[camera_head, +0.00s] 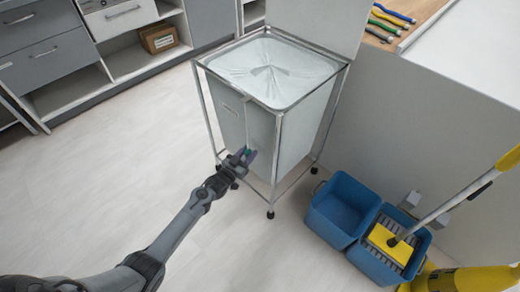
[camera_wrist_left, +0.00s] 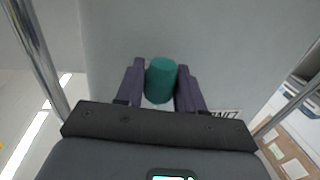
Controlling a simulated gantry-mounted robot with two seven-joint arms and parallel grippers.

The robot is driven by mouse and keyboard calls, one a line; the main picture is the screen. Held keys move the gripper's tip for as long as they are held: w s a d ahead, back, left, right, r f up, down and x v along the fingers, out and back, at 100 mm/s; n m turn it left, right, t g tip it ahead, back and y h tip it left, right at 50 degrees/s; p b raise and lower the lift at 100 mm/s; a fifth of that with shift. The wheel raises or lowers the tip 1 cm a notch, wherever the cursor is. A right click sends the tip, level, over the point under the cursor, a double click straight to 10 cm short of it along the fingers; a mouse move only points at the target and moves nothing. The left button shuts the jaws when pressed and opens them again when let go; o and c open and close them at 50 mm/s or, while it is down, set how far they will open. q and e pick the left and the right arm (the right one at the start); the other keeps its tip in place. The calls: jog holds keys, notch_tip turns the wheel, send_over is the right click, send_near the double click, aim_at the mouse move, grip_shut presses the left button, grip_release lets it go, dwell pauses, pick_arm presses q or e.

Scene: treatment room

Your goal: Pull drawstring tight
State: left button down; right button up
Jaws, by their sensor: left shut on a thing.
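A grey bag (camera_head: 232,125) hangs in a chrome wheeled frame (camera_head: 272,178). Its pale top (camera_head: 262,72) looks drawn in, with creases meeting near the middle. A thin line runs down the bag's front face and appears to be the drawstring (camera_head: 247,122). A green cylindrical pull (camera_wrist_left: 161,78) sits between the purple fingers of my left gripper (camera_head: 246,154) in the left wrist view. The gripper is shut on this pull, low in front of the bag. The fingers partly cover the pull in the head view. My right gripper is in neither view.
A blue double mop bucket (camera_head: 343,206) stands to the right of the frame, with a yellow mop (camera_head: 390,240) in it. Grey cabinets (camera_head: 50,65) line the back left. A white counter unit (camera_head: 450,75) stands at right. The floor at left is clear.

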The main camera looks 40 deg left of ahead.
pick_arm(q)
jog(key=shift+s+f, duration=0.1)
jog(key=shift+f, duration=0.5)
jog(key=c, duration=0.8)
grip_release()
jog(key=shift+r, duration=0.2)
